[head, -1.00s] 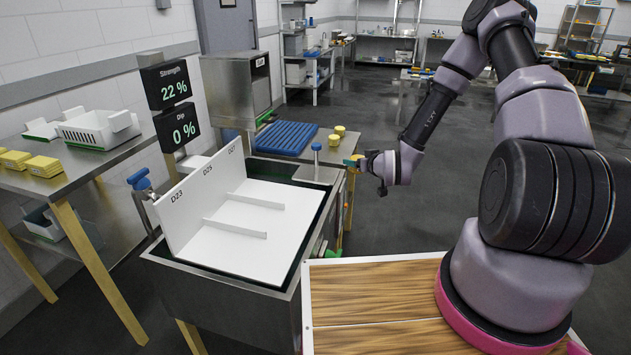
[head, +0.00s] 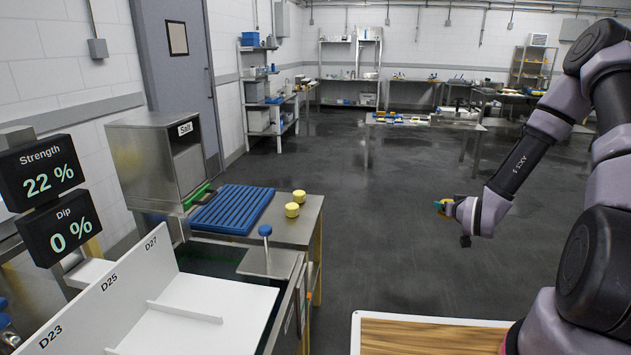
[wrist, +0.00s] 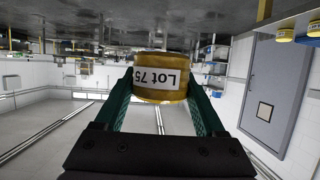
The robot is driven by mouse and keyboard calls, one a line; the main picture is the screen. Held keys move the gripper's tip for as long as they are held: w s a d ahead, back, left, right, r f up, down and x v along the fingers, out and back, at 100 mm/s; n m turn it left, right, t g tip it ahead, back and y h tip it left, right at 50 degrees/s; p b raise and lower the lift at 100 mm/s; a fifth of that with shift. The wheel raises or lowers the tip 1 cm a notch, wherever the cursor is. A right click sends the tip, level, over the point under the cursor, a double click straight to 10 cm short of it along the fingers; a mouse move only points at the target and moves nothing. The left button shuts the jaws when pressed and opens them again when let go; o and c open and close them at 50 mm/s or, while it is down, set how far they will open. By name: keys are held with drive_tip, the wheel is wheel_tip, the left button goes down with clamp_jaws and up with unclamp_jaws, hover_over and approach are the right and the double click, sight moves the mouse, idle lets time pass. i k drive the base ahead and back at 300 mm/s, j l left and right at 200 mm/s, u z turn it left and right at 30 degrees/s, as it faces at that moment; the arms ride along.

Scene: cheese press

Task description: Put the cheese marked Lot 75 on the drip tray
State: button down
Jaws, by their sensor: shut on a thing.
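The cheese marked Lot 75 (wrist: 157,78) is a yellow round with a white label, upside down in the wrist view. My gripper (wrist: 160,92) has green fingers shut on its two sides. In the head view my gripper (head: 445,207) is small, holding the cheese in the air over the floor, right of the steel table. The blue ribbed drip tray (head: 232,209) lies on that table at left centre, with nothing on it. My gripper is well to the right of the tray, not above it.
Two yellow cheeses, a nearer one (head: 292,210) and a farther one (head: 299,196), stand just right of the tray. A steel salt box (head: 147,160) stands behind-left of it. The brine basin with white dividers (head: 190,310) is in front. Open floor (head: 380,240) lies between table and gripper.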

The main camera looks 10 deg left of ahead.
sight(242, 201)
drive_tip(key=i+l, duration=0.15)
drive_tip(key=i, duration=0.6)
drive_tip(key=i+l, duration=0.15)
drive_tip(key=i, duration=0.6)
drive_tip(key=i+l+u, duration=0.1)
drive_tip(key=i+u, duration=0.2)
drive_tip(key=u, duration=0.2)
drive_tip(key=i+l+u, duration=0.25)
drive_tip(key=u, duration=0.2)
drive_tip(key=i+l+u, duration=0.3)
drive_tip(key=u, duration=0.2)
drive_tip(key=i+l+u, duration=0.15)
drive_tip(key=l+u, duration=0.35)
drive_tip(key=i+l+u, duration=0.1)
drive_tip(key=l+u, duration=0.85)
drive_tip(key=j, duration=0.1)
